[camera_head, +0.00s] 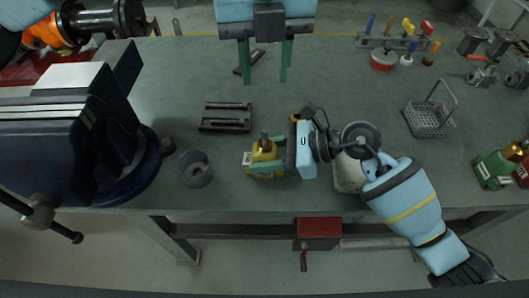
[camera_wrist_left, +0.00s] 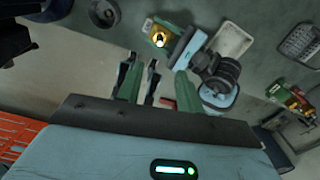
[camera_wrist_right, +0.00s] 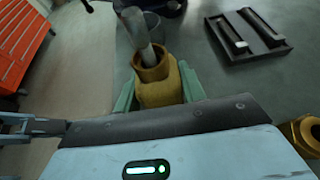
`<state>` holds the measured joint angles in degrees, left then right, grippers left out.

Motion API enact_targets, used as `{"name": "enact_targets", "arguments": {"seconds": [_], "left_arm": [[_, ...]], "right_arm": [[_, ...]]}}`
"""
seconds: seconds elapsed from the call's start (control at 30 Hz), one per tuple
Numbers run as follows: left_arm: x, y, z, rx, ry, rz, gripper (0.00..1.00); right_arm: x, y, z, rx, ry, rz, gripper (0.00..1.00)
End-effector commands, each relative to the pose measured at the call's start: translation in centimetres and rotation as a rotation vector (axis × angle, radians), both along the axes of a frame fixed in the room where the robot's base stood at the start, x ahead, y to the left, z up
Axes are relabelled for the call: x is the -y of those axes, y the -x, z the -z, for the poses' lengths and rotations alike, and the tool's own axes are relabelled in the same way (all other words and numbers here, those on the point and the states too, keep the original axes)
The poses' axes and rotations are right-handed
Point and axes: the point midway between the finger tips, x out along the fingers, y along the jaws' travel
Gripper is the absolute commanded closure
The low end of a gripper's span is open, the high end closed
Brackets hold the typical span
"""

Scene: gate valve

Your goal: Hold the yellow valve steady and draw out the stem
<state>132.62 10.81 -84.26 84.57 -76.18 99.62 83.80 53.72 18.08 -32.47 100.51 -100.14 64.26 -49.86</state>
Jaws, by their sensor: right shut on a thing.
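The yellow valve (camera_head: 262,160) stands near the front edge of the table, left of the middle. My right gripper (camera_head: 264,168) is shut on its body from the right, with one green finger on each side; the valve also shows in the right wrist view (camera_wrist_right: 160,88). The grey stem (camera_wrist_right: 137,32) stands up out of the valve's round top opening. How deep it sits is hidden. My left gripper (camera_head: 266,75) is open and empty at the back of the table, apart from the valve. Its spread fingers also show in the left wrist view (camera_wrist_left: 157,88).
A grey cup (camera_head: 196,169) and a dark slotted tray (camera_head: 226,117) stand left of the valve. A large vise (camera_head: 75,130) fills the left. A brass part (camera_wrist_right: 302,136) lies near my right gripper. A wire basket (camera_head: 430,118) and tool rack (camera_head: 398,43) are at right.

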Motion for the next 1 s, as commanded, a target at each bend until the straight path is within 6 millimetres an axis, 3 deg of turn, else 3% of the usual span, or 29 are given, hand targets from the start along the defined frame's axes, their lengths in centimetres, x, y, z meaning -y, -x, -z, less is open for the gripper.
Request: {"name": "enact_targets", "arguments": {"seconds": [0.1, 0.27, 0.7, 1.0], "left_arm": [[0.0, 0.0, 0.0, 0.000, 0.000, 0.003, 0.72], [0.0, 0.0, 0.8, -0.001, -0.001, 0.084, 0.72], [0.0, 0.0, 5.1, -0.002, 0.000, 0.645, 0.72], [0.0, 0.0, 5.8, 0.000, 0.000, 0.760, 0.72]], "right_arm": [[0.0, 0.0, 0.0, 0.000, 0.000, 0.000, 0.94], [0.0, 0.0, 0.0, 0.000, 0.000, 0.000, 0.93], [0.0, 0.0, 0.0, 0.000, 0.001, 0.000, 0.93], [0.0, 0.0, 0.0, 0.000, 0.001, 0.000, 0.93]]}}
